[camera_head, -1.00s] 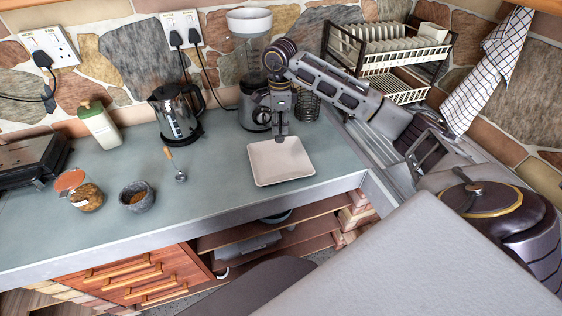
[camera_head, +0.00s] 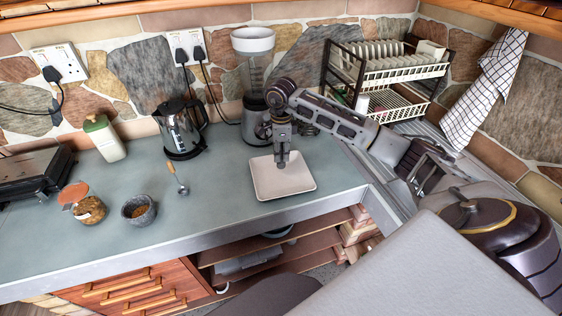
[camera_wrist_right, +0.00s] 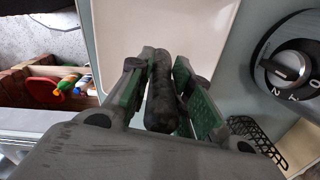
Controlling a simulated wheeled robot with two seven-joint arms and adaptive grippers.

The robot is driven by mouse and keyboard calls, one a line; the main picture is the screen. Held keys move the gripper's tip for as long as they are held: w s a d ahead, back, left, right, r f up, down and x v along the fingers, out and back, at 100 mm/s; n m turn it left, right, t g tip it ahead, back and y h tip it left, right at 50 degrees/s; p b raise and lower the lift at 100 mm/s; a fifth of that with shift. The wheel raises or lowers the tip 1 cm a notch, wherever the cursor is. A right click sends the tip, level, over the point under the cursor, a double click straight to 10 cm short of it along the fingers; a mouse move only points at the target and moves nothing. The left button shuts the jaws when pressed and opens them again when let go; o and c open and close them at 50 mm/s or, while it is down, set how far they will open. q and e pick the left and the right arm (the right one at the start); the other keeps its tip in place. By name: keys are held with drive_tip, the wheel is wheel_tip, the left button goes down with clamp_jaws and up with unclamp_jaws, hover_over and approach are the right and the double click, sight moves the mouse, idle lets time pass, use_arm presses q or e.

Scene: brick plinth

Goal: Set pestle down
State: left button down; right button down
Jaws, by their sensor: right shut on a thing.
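My right gripper (camera_head: 282,150) is shut on the dark grey pestle (camera_head: 282,163). In the right wrist view the pestle (camera_wrist_right: 161,90) lies between the two green finger pads of the gripper (camera_wrist_right: 162,95). The pestle hangs about upright over the white square plate (camera_head: 302,184), low above its back half; I cannot tell whether its lower end touches the plate. The plate (camera_wrist_right: 205,20) also shows behind the fingers in the wrist view. A grey stone mortar (camera_head: 148,217) with brown contents stands at the counter's front left. My left gripper is not in view.
The blender (camera_head: 254,90) stands close behind my gripper. The kettle (camera_head: 181,135) and a spoon (camera_head: 178,180) are to the left, with an open jar (camera_head: 90,210) beside the mortar. A dish rack (camera_head: 390,70) is at back right. Counter between spoon and plate is clear.

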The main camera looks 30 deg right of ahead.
drive_tip(key=shift+f, duration=0.45)
drive_tip(key=shift+f+p, duration=0.45)
drive_tip(key=shift+f, duration=1.45)
drive_tip(key=shift+f, duration=0.15)
drive_tip(key=c, duration=1.3)
unclamp_jaws()
drive_tip(key=shift+s+a+r+b, duration=0.1)
drive_tip(key=shift+r+b, duration=1.15)
drive_tip(key=shift+r, duration=4.95)
